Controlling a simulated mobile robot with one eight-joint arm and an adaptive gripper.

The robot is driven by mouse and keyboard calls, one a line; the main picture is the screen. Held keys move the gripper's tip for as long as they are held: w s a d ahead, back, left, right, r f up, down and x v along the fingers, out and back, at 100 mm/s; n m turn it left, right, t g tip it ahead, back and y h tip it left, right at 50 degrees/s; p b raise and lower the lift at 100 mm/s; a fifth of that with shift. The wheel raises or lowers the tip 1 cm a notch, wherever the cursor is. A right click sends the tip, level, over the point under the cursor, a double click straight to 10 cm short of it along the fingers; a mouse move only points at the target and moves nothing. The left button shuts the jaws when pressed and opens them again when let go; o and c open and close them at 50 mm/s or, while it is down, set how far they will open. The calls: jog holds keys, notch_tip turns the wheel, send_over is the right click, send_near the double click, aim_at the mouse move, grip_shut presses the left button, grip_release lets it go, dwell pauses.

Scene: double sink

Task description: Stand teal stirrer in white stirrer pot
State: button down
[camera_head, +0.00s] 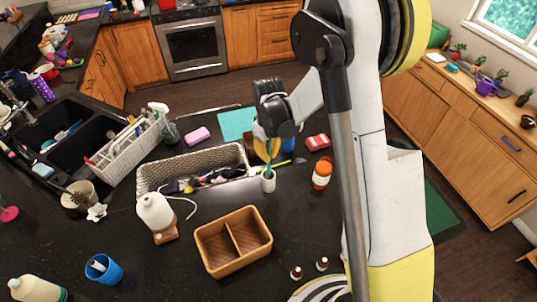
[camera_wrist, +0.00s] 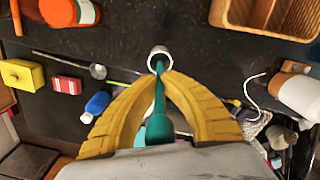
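My gripper (camera_wrist: 161,80) has its yellow fingers closed around the teal stirrer (camera_wrist: 160,125). The stirrer's thick end lies toward my palm and its thin end points away past the fingertips. The white stirrer pot (camera_wrist: 160,52) is a small round cup just beyond the fingertips, and the stirrer's tip overlaps its near rim in the wrist view. In the head view the pot (camera_head: 268,184) stands upright on the dark counter, with my gripper (camera_head: 267,153) above it and the stirrer reaching down to its mouth. I cannot tell how far the tip is inside.
A woven basket (camera_head: 147,177) of utensils is left of the pot. An orange-lidded bottle (camera_head: 321,174) and red box (camera_head: 318,142) are at right. A wooden divided tray (camera_head: 233,242) is in front. Bare counter separates the pot from the tray.

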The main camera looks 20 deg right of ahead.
aim_at(269, 164)
jog(key=shift+f+b, duration=2.15)
jog(key=shift+f, duration=0.15)
jog(key=c, duration=1.5)
grip_release()
jog(key=shift+c, duration=0.2)
notch_tip(269, 164, up, 12)
jog(key=shift+r, duration=0.1)
